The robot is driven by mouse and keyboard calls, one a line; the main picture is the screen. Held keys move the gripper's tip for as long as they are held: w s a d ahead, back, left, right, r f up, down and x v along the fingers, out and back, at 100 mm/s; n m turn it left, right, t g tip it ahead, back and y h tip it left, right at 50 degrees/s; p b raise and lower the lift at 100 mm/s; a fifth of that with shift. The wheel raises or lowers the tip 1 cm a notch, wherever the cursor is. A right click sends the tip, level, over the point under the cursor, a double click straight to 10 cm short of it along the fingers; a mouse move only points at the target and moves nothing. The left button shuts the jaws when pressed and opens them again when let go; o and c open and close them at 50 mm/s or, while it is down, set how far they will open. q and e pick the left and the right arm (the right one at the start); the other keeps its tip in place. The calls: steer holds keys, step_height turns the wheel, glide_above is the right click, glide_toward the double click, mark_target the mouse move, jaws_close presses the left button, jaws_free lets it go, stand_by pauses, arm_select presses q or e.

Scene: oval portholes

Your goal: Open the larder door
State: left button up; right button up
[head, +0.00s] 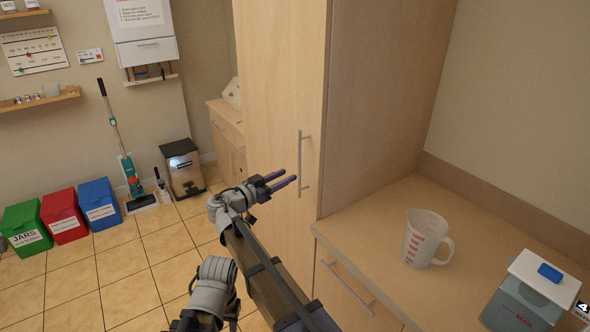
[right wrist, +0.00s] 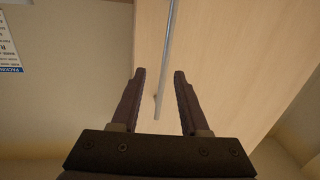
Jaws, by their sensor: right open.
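The larder door (head: 275,95) is a tall pale wood panel, and it looks shut in the head view. Its long metal bar handle (head: 301,164) stands upright near the right edge. My right gripper (head: 290,181) is open and empty beside the lower part of the handle. In the right wrist view the handle (right wrist: 167,60) runs down between the lines of the two fingers of my right gripper (right wrist: 159,75), with its lower end between them. I cannot tell whether the fingers touch it. My left gripper is not in view.
A counter (head: 385,212) right of the larder carries a measuring jug (head: 424,238) and a clear container with a white lid (head: 543,275). Red (head: 64,215), green and blue bins stand along the left wall. The tiled floor between is clear.

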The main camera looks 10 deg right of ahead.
mark_target(299, 164)
steer(key=shift+w+a+r+x, duration=0.1)
steer(key=shift+w+r+x, duration=0.1)
steer(key=shift+x, duration=1.1)
steer(key=shift+w+a+r+x, duration=0.1)
steer(key=shift+r+x, duration=0.1)
steer(key=shift+x, duration=1.1)
steer(key=shift+w+r+x, duration=0.1)
steer(key=shift+r+x, duration=0.05)
steer(key=shift+x, duration=1.15)
steer(key=shift+c, duration=0.4)
jaws_close()
